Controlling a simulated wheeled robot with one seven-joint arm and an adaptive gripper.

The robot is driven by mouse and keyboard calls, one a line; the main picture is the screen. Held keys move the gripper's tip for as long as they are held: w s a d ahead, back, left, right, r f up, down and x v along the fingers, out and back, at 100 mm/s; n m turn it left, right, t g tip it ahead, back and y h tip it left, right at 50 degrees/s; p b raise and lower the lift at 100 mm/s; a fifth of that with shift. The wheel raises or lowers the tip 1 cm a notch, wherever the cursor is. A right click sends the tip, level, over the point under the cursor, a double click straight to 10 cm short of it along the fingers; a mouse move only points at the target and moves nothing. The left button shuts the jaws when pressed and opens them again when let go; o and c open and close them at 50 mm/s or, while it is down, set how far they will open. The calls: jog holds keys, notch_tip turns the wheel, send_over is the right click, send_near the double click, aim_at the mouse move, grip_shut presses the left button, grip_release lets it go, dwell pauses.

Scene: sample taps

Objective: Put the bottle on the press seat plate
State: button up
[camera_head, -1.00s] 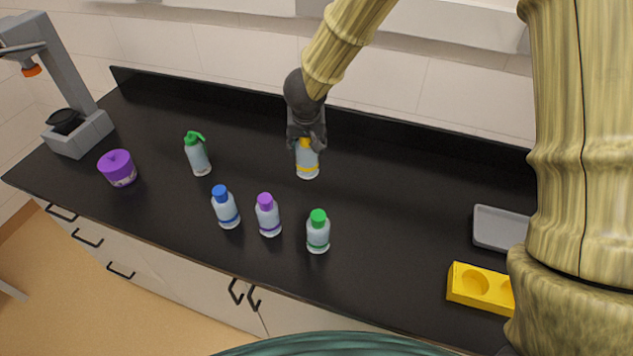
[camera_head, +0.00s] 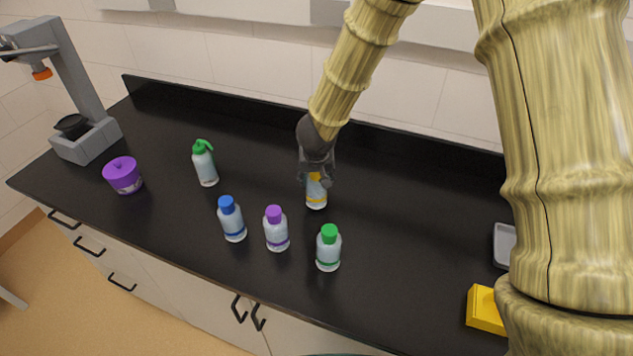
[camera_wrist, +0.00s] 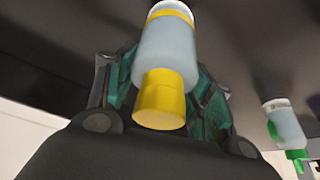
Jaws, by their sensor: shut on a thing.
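My gripper (camera_head: 316,178) is shut on the yellow-capped bottle (camera_head: 316,196), a pale blue bottle with a yellow band. In the wrist view the same bottle (camera_wrist: 165,55) sits between the fingers, its yellow cap towards the camera. I cannot tell whether its base touches the counter. The grey press (camera_head: 80,75) stands at the far left end, with an orange tip (camera_head: 42,74) on its arm. Its black round seat plate (camera_head: 72,124) is on the grey base below and looks empty. My gripper is well to the right of the press.
On the black counter (camera_head: 400,220) stand a green-topped spray bottle (camera_head: 205,166), a purple tub (camera_head: 123,176), and blue-capped (camera_head: 231,221), purple-capped (camera_head: 276,231) and green-capped (camera_head: 328,250) bottles. A yellow holder (camera_head: 485,308) and grey tray (camera_head: 503,244) are partly hidden at right by my arm.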

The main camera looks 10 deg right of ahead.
jog(key=shift+x, duration=0.85)
jog(key=shift+s, duration=0.2)
jog(key=shift+a, duration=0.1)
jog(key=o, duration=1.1)
jog(key=shift+f, duration=0.15)
jog(key=shift+c, duration=0.2)
jog(key=o, duration=0.5)
jog(key=shift+c, duration=0.2)
